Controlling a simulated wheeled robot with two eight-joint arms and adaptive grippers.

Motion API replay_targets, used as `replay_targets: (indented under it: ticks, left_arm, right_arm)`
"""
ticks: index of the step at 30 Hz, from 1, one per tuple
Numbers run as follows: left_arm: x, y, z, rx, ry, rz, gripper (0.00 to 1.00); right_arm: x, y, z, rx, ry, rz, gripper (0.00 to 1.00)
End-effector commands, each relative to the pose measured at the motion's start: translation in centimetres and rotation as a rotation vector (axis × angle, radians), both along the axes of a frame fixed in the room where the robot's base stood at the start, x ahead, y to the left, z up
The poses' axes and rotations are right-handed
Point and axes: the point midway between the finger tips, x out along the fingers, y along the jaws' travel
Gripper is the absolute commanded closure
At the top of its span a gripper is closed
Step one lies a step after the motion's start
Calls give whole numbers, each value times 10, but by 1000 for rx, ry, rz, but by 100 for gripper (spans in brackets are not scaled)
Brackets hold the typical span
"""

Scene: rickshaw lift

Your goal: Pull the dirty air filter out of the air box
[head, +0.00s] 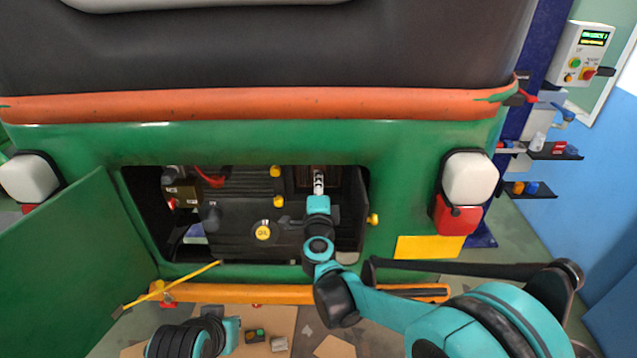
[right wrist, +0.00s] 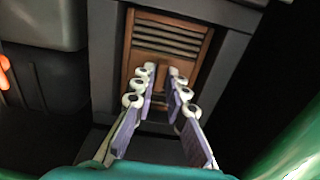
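The air filter (right wrist: 168,45), a brown frame with dark pleats, sits in the opening of the dark grey air box (right wrist: 103,70) in the right wrist view. In the head view, a brown strip of the filter (head: 304,177) shows inside the rear compartment, partly behind my right gripper (head: 319,182). My right gripper's fingers (right wrist: 158,88) are spread in front of the filter's lower part, with a visible gap between them. I cannot tell whether they touch it. Part of my left arm (head: 190,338) shows at the bottom of the head view; its fingers cannot be made out.
The green rickshaw body (head: 400,150) frames the compartment opening closely around my right arm. A green panel (head: 70,255) hangs open at left, beside a yellow rod (head: 190,283). An orange bumper (head: 270,293) runs below. A black engine cover (head: 245,225) fills the compartment's middle.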

Motion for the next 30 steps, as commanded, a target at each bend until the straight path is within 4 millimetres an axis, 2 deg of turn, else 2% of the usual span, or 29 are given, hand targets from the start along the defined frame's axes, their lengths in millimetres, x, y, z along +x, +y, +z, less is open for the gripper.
replay_targets:
  ticks: [14, 30]
  left_arm:
    - [0, 0, 0, 0, 0, 0, 100]
    - [0, 0, 0, 0, 0, 0, 100]
  right_arm:
    - [-2, 0, 0, 0, 0, 1, 100]
    - [-30, 0, 0, 0, 0, 0, 100]
